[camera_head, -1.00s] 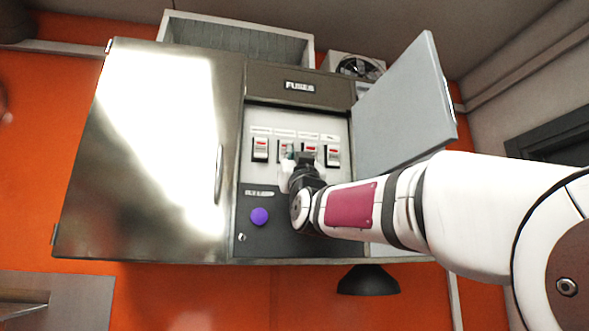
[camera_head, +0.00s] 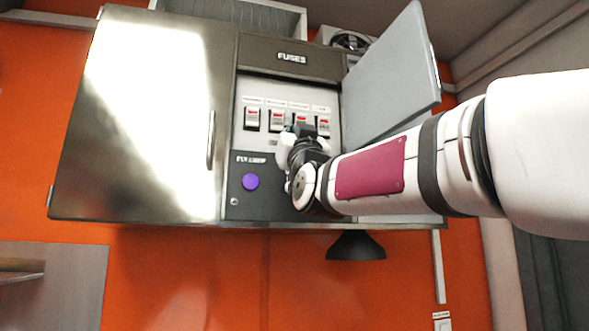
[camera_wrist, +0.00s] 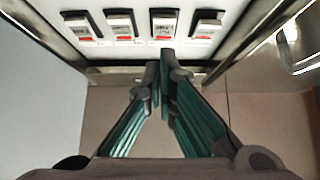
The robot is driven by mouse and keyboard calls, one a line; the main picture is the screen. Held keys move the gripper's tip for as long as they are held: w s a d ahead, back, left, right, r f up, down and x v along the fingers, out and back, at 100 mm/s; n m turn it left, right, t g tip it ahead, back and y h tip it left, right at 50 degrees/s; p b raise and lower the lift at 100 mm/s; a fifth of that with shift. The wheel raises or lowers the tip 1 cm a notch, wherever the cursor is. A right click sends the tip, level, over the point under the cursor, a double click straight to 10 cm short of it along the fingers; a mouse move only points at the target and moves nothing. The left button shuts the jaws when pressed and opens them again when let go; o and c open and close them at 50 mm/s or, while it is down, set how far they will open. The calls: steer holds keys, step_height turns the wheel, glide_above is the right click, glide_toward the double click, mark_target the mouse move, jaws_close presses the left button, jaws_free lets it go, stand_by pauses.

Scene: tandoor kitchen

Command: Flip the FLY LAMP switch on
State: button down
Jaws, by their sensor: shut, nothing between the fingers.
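A dark panel (camera_head: 275,207) in the fuse box carries a label (camera_head: 251,160) that seems to read FLY LAMP. Below the label is a round purple button (camera_head: 251,182), and a small metal toggle (camera_head: 234,201) sits at the panel's lower left. My gripper (camera_head: 301,131) is in front of the fuse switches, above and right of the purple button. In the wrist view my gripper (camera_wrist: 160,68) is shut and empty, with its tips just short of the switch row. The purple button is not visible in the wrist view.
Several rocker switches with red marks, such as this one (camera_head: 252,118), line the pale plate. The open grey door (camera_head: 392,85) stands right of the box. A closed steel door (camera_head: 140,120) is left. A black lamp shade (camera_head: 356,246) hangs below. A wall switch (camera_head: 443,325) shows lower right.

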steer(key=shift+w+f+b+v, duration=0.15)
steer(key=shift+b+v, duration=0.15)
steer(key=shift+v, duration=0.6)
steer(key=shift+w+f+b+v, duration=0.1)
steer(key=shift+b+v, duration=0.15)
steer(key=shift+v, duration=0.65)
steer(key=shift+w+f+b+v, duration=0.15)
steer(key=shift+b+v, duration=0.15)
steer(key=shift+v, duration=0.6)
steer(key=shift+a, duration=0.1)
